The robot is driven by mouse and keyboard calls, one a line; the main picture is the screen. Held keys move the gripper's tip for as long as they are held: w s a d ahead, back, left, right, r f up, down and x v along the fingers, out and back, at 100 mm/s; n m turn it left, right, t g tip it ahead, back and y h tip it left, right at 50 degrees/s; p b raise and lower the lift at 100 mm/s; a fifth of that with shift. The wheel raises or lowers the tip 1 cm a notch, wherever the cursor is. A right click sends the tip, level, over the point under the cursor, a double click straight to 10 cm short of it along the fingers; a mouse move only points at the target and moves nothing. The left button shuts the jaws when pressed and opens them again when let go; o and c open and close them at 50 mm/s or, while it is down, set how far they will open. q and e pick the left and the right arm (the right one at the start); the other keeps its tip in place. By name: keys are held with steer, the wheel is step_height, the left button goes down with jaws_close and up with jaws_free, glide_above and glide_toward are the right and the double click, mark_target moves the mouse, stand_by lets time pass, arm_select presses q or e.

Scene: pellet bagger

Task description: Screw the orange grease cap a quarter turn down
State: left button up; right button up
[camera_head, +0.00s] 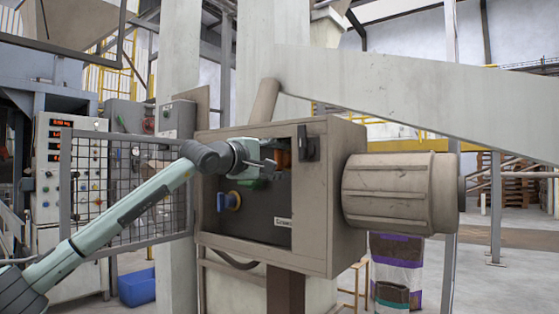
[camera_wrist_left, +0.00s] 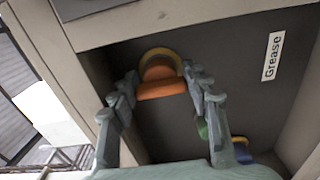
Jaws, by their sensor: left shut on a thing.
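The orange grease cap (camera_wrist_left: 162,88) sits in front of a yellow ring on the dark panel in the left wrist view. It has a wide bar-shaped grip. In the head view a little of the orange cap (camera_head: 284,159) shows behind my fingers, in the upper part of the open box. My left gripper (camera_head: 268,165) reaches into the box from the left. In the left wrist view its fingers (camera_wrist_left: 162,80) stand on both sides of the cap and are shut on it. The far side of the cap is hidden. My right gripper is not in view.
The box (camera_head: 318,258) has walls around the recessed panel. A blue knob (camera_head: 222,202) with a yellow ring and a green part (camera_head: 251,184) are below the gripper. A "Grease" label (camera_wrist_left: 272,57) is on the panel. A mesh guard (camera_head: 132,185) stands left, a motor (camera_head: 400,190) right.

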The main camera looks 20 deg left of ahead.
arm_select(q)
steer(key=o, duration=0.9)
